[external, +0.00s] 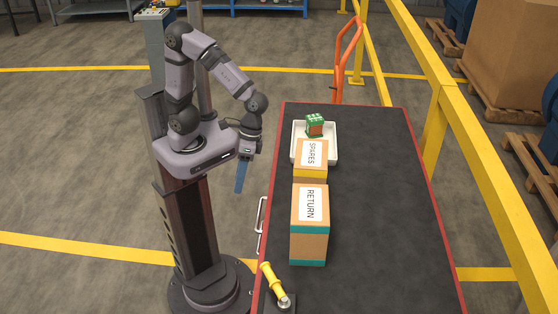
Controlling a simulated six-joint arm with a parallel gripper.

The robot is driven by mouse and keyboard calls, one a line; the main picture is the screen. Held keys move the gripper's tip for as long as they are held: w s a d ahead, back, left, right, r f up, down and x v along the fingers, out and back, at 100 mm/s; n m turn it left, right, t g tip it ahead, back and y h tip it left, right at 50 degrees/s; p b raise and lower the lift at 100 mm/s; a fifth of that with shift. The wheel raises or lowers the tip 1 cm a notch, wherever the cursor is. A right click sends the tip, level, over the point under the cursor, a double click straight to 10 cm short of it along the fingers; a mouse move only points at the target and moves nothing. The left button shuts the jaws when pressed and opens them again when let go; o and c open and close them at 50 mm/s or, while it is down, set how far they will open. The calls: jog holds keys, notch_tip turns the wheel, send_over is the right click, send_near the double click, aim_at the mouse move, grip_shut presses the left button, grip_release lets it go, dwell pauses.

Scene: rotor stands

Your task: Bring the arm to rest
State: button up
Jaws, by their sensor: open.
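My gripper (241,176) hangs at the left of the cart, pointing down, beyond the red-edged side of the dark cart top (385,200). Its blue fingers show nothing between them, and it touches nothing that I can see. The fingers are small in this view and seen nearly edge-on. My arm is bent, with the upper part raised and the forearm sloping down to the right toward the cart.
A box marked RETURN (309,240) and a box marked SPARES (311,172) stand along the cart's left side. Behind them a white tray (328,157) holds a green-and-brown block (315,125). A yellow-handled tool (272,280) is at the near left corner. The cart's right half is clear.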

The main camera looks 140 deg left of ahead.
jog(key=s+d+f+m+y, duration=0.3)
jog(key=s+f+m, duration=0.1)
jog(key=m, duration=0.6)
jog(key=shift+s+d+f+y+b, duration=0.2)
jog(key=shift+f+y+b, duration=0.15)
jog(key=shift+f, duration=0.55)
jog(key=shift+a, duration=0.1)
